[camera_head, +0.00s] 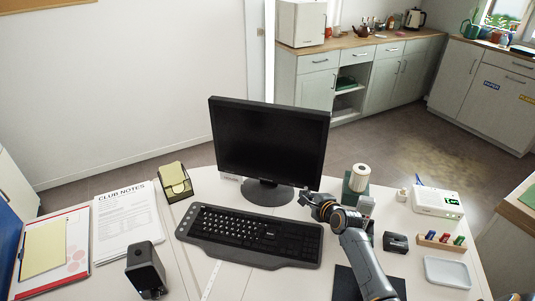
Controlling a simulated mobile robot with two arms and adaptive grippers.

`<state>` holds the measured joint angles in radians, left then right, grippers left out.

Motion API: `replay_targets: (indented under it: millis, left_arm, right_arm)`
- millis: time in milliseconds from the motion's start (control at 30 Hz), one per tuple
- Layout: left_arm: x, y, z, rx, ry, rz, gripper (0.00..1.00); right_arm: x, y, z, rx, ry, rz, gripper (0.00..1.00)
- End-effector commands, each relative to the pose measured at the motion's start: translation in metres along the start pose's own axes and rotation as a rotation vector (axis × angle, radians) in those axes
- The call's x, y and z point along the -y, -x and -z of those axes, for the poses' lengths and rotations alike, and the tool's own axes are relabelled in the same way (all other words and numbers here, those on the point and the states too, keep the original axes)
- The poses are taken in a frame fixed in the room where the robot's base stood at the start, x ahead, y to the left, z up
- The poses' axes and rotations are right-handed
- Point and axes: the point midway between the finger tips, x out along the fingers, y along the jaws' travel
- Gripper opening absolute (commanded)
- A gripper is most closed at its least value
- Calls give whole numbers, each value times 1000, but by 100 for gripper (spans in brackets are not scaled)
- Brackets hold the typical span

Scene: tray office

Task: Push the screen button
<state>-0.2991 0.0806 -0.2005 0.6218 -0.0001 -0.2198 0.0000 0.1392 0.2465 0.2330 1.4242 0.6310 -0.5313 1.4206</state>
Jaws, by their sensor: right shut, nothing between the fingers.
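The black monitor (268,142) stands upright on its round base at the back of the white desk, its screen dark. I cannot make out a button on its frame at this size. My right gripper (305,199) is shut and empty. It appears just below and in front of the monitor's lower right corner, to the right of the base. I cannot tell whether its tips touch the monitor. My left gripper is not in view.
A black keyboard (250,236) lies in front of the monitor. A note holder (174,181), papers (128,222), a clipboard (78,271) and a dark box (146,268) are at left. A white device (437,201), a peg rack (441,241) and a small tray (447,272) are at right.

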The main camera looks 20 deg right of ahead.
Motion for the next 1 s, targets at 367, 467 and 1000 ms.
replay_targets:
  millis: [367, 467, 1000]
  left_arm:
    - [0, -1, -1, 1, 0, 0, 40]
    - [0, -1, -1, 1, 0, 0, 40]
    - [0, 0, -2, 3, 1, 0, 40]
  right_arm:
    - [5, -5, 4, 0, 0, 1, 0]
    - [5, -5, 4, 0, 0, 1, 0]
    - [6, -7, 5, -1, 0, 0, 0]
